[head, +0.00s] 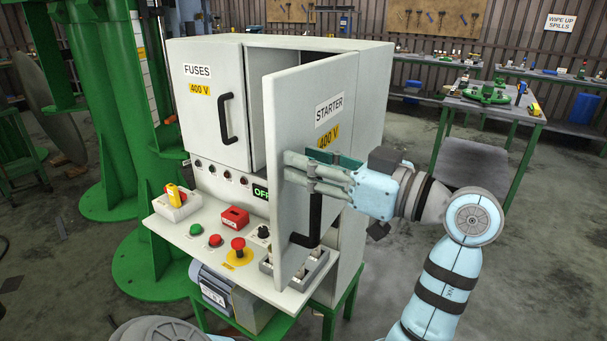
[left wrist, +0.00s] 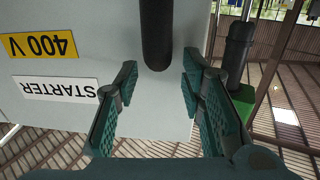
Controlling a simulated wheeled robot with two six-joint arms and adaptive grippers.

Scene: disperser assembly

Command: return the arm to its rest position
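The starter cabinet door (head: 312,120), marked STARTER 400 V, stands partly open. Its black vertical handle (head: 306,222) is on the door's front. My left gripper (head: 298,168) is in front of the door at the handle's upper end. In the left wrist view the door (left wrist: 60,55) appears upside down, and the end of the dark handle (left wrist: 157,35) shows between the two spread fingers (left wrist: 158,80). There is a gap on both sides of the handle, so the gripper is open and holds nothing. My right gripper is not in view.
The closed FUSES door (head: 215,105) is left of the starter door. Below is a control panel with a red emergency button (head: 238,244) and a yellow-handled switch (head: 175,195). A green column (head: 120,100) stands at left. A workbench (head: 490,105) stands at right, with open floor nearer.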

